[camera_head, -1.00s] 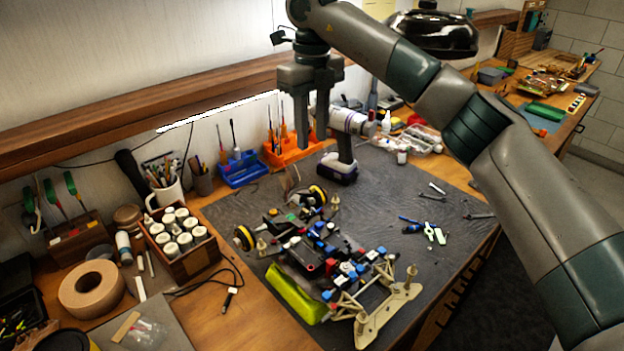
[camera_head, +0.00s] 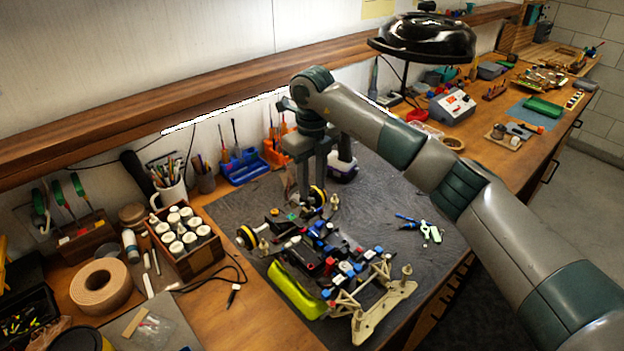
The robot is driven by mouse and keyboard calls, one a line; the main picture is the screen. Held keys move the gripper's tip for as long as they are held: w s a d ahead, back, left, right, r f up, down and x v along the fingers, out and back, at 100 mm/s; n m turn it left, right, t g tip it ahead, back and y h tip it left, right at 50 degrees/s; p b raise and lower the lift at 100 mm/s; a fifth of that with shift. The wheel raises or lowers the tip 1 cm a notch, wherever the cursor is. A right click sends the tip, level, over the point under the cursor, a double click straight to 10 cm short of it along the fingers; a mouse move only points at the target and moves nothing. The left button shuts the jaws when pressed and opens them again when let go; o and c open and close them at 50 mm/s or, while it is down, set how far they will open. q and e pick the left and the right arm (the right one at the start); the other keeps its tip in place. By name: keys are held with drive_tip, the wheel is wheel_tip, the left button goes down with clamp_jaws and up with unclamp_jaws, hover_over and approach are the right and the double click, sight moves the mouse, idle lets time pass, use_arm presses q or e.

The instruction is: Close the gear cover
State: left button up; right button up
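The RC car chassis (camera_head: 325,262) lies on the dark work mat, with black and yellow wheels at its far end and a tan bumper (camera_head: 372,318) at its near end. The gear cover is too small to single out; a thin upright piece (camera_head: 291,189) at the far end may be it. My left gripper is not in view.
A lime-green block (camera_head: 296,291) props the chassis. A drill (camera_head: 343,168) stands behind my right gripper. Blue (camera_head: 244,167) and orange tool holders stand along the wall. A wooden box of white bottles (camera_head: 186,245) is left. The mat right of the car is mostly clear.

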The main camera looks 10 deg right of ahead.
drive_tip(key=shift+f, duration=0.1)
clamp_jaws()
